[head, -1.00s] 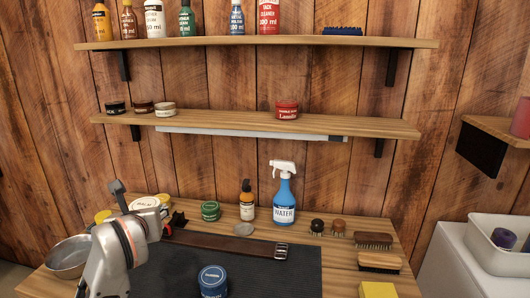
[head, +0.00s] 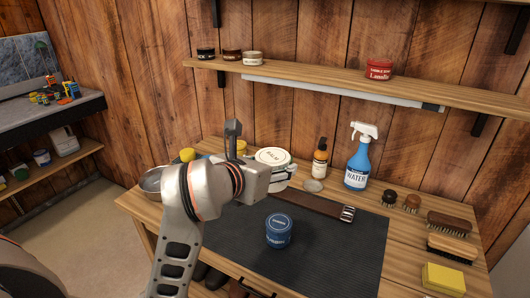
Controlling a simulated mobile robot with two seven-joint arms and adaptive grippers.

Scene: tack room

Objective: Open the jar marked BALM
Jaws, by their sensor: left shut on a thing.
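The BALM jar (head: 273,157), white-topped with dark lettering on its top, shows just past the end of my left arm, in front of the back of the workbench (head: 150,212). It looks upright. My left gripper (head: 284,178) is shut on the jar from the left side. The wrist and gripper body hide part of the jar, and the fingertips are hard to make out. Whether the grip is on the body or the lid cannot be told. My right gripper is not in view.
A blue tin (head: 279,231) stands on the dark mat (head: 340,250). Brushes (head: 450,223) and a yellow sponge (head: 443,279) are at right. A metal bowl (head: 152,180) is at left.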

